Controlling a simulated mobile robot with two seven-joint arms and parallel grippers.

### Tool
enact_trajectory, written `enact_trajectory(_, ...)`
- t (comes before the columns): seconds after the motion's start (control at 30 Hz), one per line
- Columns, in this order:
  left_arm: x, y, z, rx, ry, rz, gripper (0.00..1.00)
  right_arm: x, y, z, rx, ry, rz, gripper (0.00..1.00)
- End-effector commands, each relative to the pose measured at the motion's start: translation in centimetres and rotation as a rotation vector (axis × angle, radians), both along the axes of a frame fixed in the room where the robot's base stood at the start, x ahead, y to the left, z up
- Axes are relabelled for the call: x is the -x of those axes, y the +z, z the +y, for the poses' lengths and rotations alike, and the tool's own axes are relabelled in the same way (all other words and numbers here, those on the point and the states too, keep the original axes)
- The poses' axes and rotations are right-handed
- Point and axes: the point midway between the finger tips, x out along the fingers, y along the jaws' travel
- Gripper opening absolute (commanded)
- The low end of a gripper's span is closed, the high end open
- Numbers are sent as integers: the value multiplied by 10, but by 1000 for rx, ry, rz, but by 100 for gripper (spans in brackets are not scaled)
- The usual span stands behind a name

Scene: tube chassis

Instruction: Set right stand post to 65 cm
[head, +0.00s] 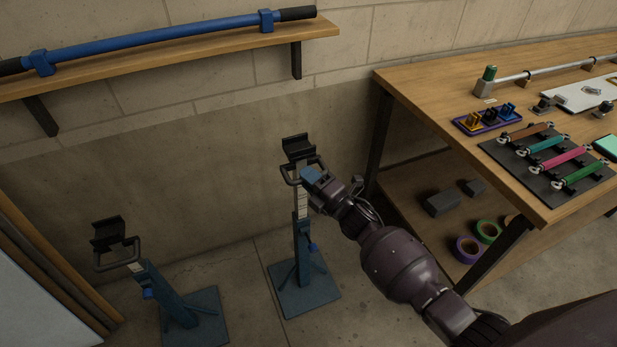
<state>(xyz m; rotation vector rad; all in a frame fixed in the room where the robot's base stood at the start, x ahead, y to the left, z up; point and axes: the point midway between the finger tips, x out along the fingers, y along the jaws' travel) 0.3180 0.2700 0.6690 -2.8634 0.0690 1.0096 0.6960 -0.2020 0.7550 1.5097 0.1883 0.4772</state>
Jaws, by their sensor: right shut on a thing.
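The right stand (303,288) is blue, with a square base on the floor and an upright sleeve. Its inner post (302,205) carries a pale scale with marks too small to read, and stands well out of the sleeve. A black cradle (298,147) tops it, with a dark loop handle (289,174) just below. A blue knob (312,247) sits on the sleeve. My right gripper (312,178) is shut on the handle and hides its right part. The left stand (172,300) has its own cradle (108,233), lower down. My left gripper is out of view.
A wall shelf (190,52) at upper left holds a long blue tube (150,37). A workbench (430,90) stands at right, close to my right arm, with coloured parts on top and tape rolls (467,248) on its lower shelf.

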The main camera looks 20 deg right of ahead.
Motion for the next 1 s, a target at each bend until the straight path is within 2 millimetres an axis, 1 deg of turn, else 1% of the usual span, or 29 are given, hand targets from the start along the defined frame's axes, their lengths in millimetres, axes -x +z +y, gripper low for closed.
enact_trajectory(0.03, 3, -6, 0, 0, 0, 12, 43, 1, -10, 0, 1, 0, 9, 0)
enact_trajectory(0.17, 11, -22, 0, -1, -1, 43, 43, 3, -34, 0, 0, -1, 18, 0)
enact_trajectory(0.37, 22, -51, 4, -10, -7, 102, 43, 5, -84, 0, 1, -2, 30, 0)
enact_trajectory(0.4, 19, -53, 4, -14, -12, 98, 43, 5, -93, 0, 1, -2, 30, 0)
enact_trajectory(0.47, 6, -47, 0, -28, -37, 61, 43, 6, -106, 0, 2, -1, 30, 0)
enact_trajectory(0.6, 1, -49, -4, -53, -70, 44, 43, 6, -130, 0, 1, -2, 27, 0)
enact_trajectory(0.8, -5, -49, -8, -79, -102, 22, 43, 4, -151, 0, 2, -2, 19, 0)
enact_trajectory(1.0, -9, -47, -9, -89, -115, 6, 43, 2, -157, 0, 2, -1, 10, 0)
